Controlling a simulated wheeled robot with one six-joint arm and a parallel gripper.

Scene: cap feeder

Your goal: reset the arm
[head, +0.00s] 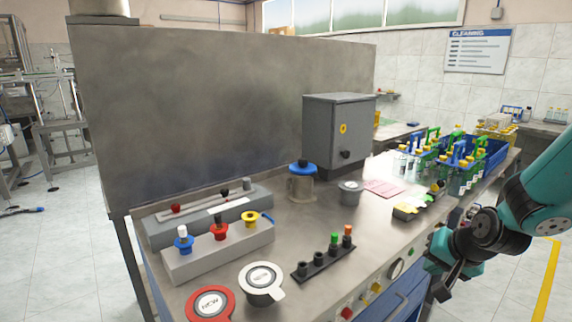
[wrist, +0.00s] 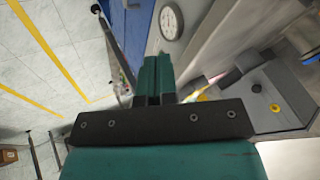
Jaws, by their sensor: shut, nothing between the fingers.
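My teal and black arm (head: 535,200) reaches in from the right edge of the head view, beside the front right of the metal bench (head: 340,235). Its lower end hangs by the bench's front side, partly cut by the arm's own links. In the wrist view my gripper (wrist: 155,62) has its two teal fingers together, with nothing between them. The fingers point toward the blue drawer front (wrist: 132,32) and a round gauge (wrist: 171,20), which appear tilted.
The bench holds a grey block with coloured caps (head: 220,250), a dark strip with small caps (head: 322,258), a grey box (head: 338,130) and blue racks of bottles (head: 478,165). Round lidded pots stand at the front left. Tiled floor (head: 505,285) is open at the right.

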